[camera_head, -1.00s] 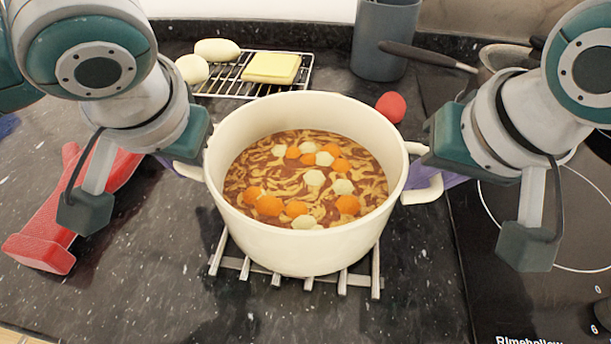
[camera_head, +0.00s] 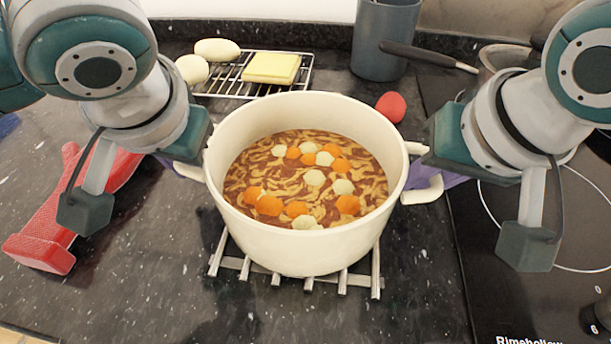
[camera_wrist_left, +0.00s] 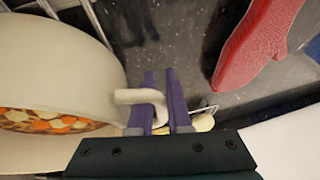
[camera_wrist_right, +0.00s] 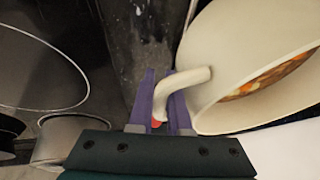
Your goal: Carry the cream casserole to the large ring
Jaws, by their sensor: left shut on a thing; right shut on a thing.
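The cream casserole (camera_head: 310,245), full of brown soup with orange and pale pieces, is upright over a metal trivet (camera_head: 376,272). I cannot tell whether its base touches the bars. My left gripper (camera_head: 178,168) is shut on its left handle, and the purple fingers flank that handle in the left wrist view (camera_wrist_left: 160,105). My right gripper (camera_head: 436,184) is shut on the right handle, also seen in the right wrist view (camera_wrist_right: 168,100). A large ring (camera_head: 585,215) is outlined in white on the black hob at right, partly hidden by my right arm.
A saucepan (camera_head: 500,62) stands at the hob's back, its handle pointing left. A red ball-like item (camera_head: 391,107) lies behind the casserole. A wire rack (camera_head: 228,78), a grey-blue canister (camera_head: 383,40) and a red oven mitt (camera_head: 50,225) are around. The front counter is clear.

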